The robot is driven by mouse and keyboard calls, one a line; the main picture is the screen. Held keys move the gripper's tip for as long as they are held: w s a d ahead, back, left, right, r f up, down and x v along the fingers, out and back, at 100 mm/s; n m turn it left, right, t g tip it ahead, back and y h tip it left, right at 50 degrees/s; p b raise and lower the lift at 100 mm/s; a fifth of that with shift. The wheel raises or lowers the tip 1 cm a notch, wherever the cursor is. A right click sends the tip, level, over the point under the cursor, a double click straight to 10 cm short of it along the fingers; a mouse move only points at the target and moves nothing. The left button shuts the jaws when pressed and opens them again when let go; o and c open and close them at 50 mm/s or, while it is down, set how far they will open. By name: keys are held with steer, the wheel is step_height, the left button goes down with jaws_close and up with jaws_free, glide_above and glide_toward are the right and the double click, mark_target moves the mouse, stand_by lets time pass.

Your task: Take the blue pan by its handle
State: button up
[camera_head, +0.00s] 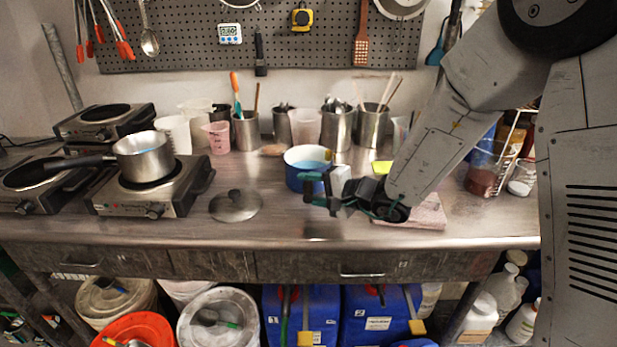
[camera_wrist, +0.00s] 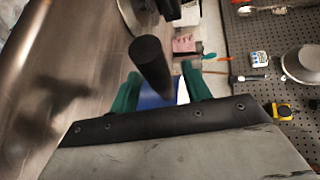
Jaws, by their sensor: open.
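The blue pan (camera_head: 306,158) stands on the steel bench, its pale inside holding blue liquid. My gripper (camera_head: 322,192) is at the pan's front right side and hides part of it. No handle can be made out there in the head view. In the wrist view, a dark round handle (camera_wrist: 150,62) lies between the two green fingertips of my gripper (camera_wrist: 161,78). A patch of the blue pan (camera_wrist: 153,95) shows behind it. The jaws are open with the handle between them; I cannot tell whether a finger touches it.
A loose lid (camera_head: 235,205) lies left of the pan. A steel saucepan (camera_head: 143,157) sits on a hot plate further left. Steel tool pots (camera_head: 337,128) stand behind the pan. A folded cloth (camera_head: 425,212) lies to the right, under my arm.

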steer(key=shift+w+a+f, duration=0.1)
steer(key=shift+w+a, duration=0.2)
steer(key=shift+a, duration=0.15)
jaws_close()
steer(key=shift+r, duration=0.2)
